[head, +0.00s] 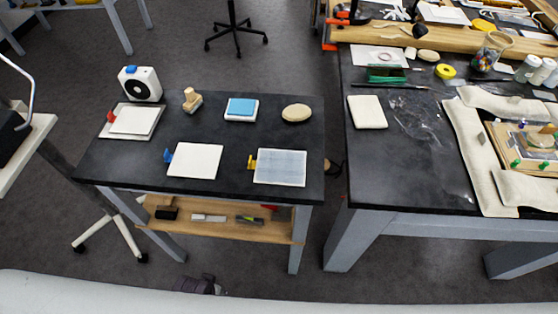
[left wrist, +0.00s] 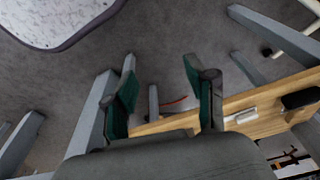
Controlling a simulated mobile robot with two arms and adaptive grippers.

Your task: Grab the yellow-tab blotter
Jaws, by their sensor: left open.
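The yellow-tab blotter (head: 282,168) lies flat near the front right of the small dark-topped table (head: 225,138) in the head view. It is a pale blue-grey rectangle with a yellow tab (head: 252,162) at its left edge. A white blotter with a blue tab (head: 196,161) lies to its left. A white one with a red tab (head: 134,121) lies at the back left on a pale sheet. My left gripper (left wrist: 160,82) shows only in the left wrist view, open and empty, with a wooden shelf beyond its fingers. The blotter is not visible there. My right gripper is not in view.
Behind the blotters are a white device with a black disc (head: 140,84), a wooden-handled stamp (head: 192,99), a blue-topped pad (head: 241,109) and an oval beige piece (head: 297,113). A lower shelf (head: 225,228) holds small tools. A cluttered workbench (head: 415,170) stands right.

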